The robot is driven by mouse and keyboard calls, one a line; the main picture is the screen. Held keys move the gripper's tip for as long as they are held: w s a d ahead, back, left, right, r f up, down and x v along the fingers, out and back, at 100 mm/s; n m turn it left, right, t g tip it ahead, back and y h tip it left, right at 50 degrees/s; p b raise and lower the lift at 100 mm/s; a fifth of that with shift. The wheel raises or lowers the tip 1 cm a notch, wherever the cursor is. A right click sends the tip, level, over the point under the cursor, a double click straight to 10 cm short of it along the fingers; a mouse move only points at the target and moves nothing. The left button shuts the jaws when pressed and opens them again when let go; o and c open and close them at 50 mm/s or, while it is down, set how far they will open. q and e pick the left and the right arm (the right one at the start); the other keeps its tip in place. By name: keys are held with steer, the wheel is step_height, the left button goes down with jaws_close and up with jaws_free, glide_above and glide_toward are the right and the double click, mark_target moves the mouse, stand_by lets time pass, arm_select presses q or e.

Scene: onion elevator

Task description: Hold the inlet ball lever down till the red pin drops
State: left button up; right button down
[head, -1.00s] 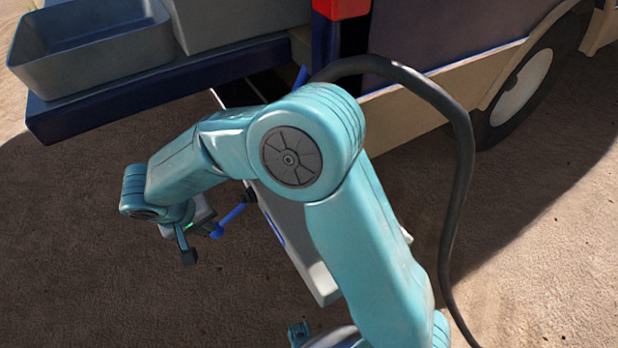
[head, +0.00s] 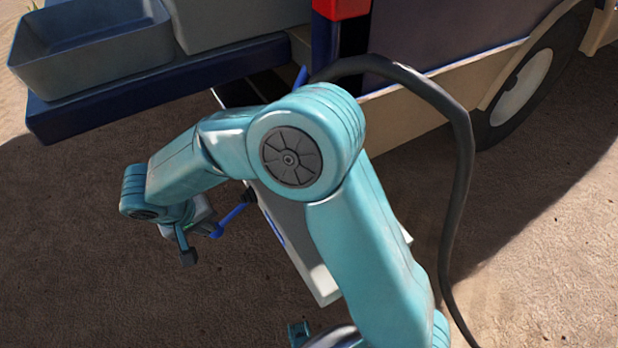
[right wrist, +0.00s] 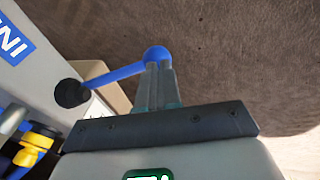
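The inlet lever is a blue rod (right wrist: 115,75) with a blue ball (right wrist: 157,55) at its end, on a dark round pivot (right wrist: 71,93) at the side of a grey box (right wrist: 38,58). A blue label on the box is partly cut off. My right gripper (right wrist: 160,75) is shut, its two fingers side by side and their tips at the ball; I cannot tell whether they touch it. In the head view the lever (head: 235,212) slants down left to the ball, beside my right gripper (head: 202,234). The red pin is not visible.
A truck bed with a dark blue edge (head: 160,88) carries a grey bin (head: 95,55). A thick black hose (head: 463,165) runs down right of my arm. A wheel (head: 525,85) stands at upper right. Yellow fittings (right wrist: 38,143) show near the box. Bare ground lies lower left.

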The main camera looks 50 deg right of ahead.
steer(key=shift+s+f, duration=0.2)
steer(key=shift+f, duration=0.15)
stand_by(0.3)
